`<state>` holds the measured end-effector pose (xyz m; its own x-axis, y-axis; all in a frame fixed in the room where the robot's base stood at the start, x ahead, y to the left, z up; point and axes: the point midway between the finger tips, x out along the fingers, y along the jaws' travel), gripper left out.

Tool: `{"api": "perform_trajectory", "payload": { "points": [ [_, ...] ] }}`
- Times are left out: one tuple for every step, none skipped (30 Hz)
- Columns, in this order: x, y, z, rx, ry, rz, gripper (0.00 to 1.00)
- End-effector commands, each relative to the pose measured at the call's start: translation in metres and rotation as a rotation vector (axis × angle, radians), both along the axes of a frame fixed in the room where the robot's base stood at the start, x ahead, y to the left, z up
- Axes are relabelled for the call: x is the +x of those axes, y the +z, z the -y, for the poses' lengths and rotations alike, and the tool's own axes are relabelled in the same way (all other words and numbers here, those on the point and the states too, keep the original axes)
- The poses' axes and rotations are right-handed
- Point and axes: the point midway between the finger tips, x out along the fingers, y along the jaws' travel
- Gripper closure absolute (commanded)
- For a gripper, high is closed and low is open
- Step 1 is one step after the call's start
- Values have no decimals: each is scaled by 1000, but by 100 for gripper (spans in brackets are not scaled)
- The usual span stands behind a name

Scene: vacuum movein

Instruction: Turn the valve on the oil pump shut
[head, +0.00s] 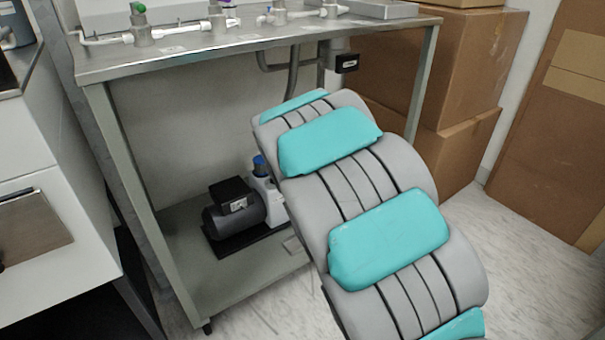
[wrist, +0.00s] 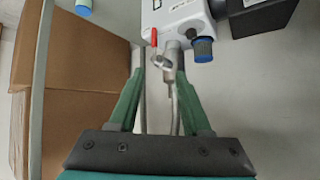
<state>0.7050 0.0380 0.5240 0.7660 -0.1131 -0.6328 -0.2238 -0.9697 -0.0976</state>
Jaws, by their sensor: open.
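The oil pump (head: 235,208) stands on the lower shelf under the metal table in the head view, with a black motor and a white body partly hidden by my arm. In the wrist view the pump's white body (wrist: 185,20) is at the top, with a blue-capped knob (wrist: 203,48). A small red handle (wrist: 154,38), apparently the valve handle, stands at its side by a metal fitting (wrist: 171,55). My gripper (wrist: 160,76) is open, its green fingers spread below the handle in the picture. No contact with the handle shows. In the head view my gripper is hidden behind my arm.
The metal table top (head: 200,60), carrying glass piping and valves, is above the pump. A table leg (head: 425,80) and cardboard boxes (head: 455,75) are to the right. A white cabinet (head: 50,190) is at the left. Thin pipes (wrist: 143,105) run between my fingers in the wrist view.

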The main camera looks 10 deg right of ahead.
Motion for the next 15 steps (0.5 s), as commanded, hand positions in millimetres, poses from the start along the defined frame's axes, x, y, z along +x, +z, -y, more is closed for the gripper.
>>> {"api": "perform_trajectory", "payload": {
  "points": [
    [16, -15, 0, -17, -16, 34, 52],
    [26, -17, 1, -28, -29, 65, 52],
    [37, -24, 2, -42, -46, 98, 52],
    [46, -27, 3, -54, -60, 128, 52],
    [54, -30, 3, -65, -71, 155, 52],
    [65, -35, 3, -82, -87, 193, 52],
    [72, -40, 4, -94, -99, 217, 52],
    [78, -43, 4, -107, -114, 246, 52],
    [85, -51, 5, -124, -132, 277, 52],
    [90, -56, 6, -138, -146, 302, 52],
    [94, -60, 6, -151, -158, 326, 52],
    [100, -65, 7, -171, -176, 360, 52],
    [103, -71, 7, -184, -189, 379, 52],
    [106, -74, 7, -197, -203, 404, 52],
    [108, -80, 7, -212, -219, 430, 52]
  ]
}}
